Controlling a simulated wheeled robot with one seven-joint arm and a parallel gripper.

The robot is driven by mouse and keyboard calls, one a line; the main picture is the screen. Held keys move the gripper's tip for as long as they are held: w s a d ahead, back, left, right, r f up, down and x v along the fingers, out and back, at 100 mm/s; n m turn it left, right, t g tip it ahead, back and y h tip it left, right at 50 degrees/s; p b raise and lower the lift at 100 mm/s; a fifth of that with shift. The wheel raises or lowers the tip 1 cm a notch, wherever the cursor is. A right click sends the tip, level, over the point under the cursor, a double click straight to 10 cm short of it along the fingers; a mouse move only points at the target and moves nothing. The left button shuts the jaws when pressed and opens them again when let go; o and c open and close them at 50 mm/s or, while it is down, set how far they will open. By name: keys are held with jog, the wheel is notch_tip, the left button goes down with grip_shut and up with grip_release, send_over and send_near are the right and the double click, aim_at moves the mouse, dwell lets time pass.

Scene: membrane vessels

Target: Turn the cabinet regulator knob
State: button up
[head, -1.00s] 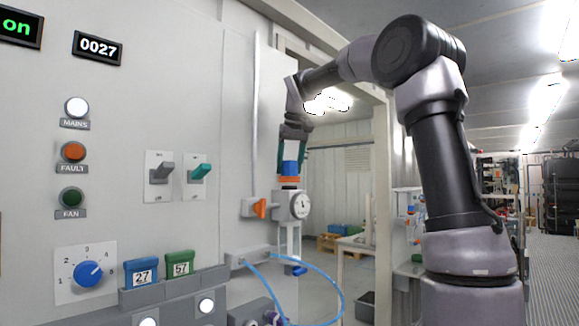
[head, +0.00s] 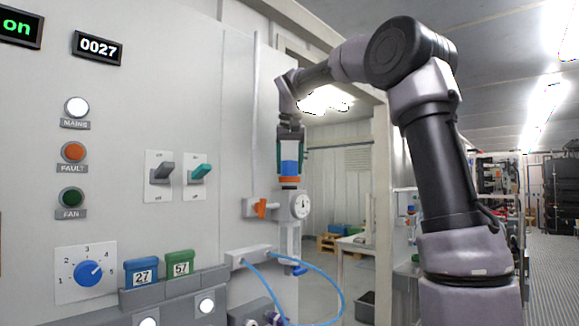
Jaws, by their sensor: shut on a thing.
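The gauge needle is too small to read exactly.
Two toggle switches (head: 160,171) and a blue rotary dial (head: 88,272) are farther left on the panel. An open doorway lies to the right.

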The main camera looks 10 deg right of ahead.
jog(key=o, duration=1.4)
